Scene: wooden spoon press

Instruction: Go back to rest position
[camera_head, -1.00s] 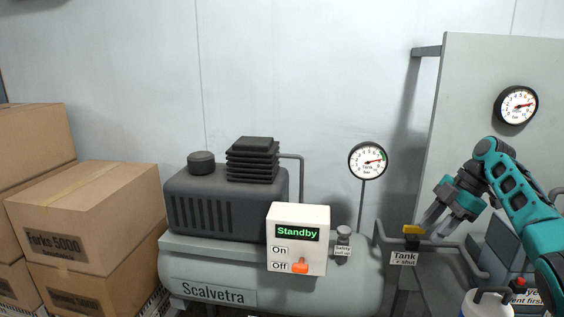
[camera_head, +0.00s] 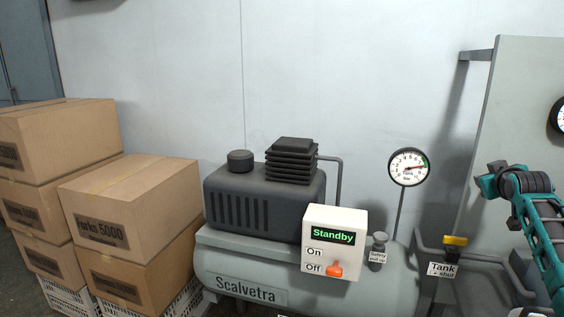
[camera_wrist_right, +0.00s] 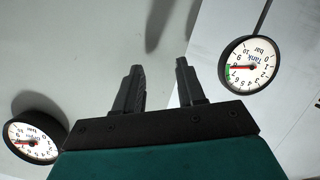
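My right arm (camera_head: 535,215) comes in from the right edge in the head view, bent, with its teal and dark links in front of the grey panel. Its fingertips cannot be made out there. In the right wrist view my right gripper (camera_wrist_right: 158,85) has its two dark fingers apart with nothing between them. It touches nothing that I can see. My left gripper is not in view. The yellow valve handle (camera_head: 455,240) above the "Tank" label (camera_head: 443,269) is clear of the right arm, to its left.
The grey Scalvetra compressor (camera_head: 245,270) has a white switch box (camera_head: 334,245) showing "Standby", its orange switch at Off. A tank gauge (camera_head: 409,167) stands behind it. Cardboard boxes (camera_head: 130,205) are stacked at left. The panel (camera_head: 520,100) stands at right.

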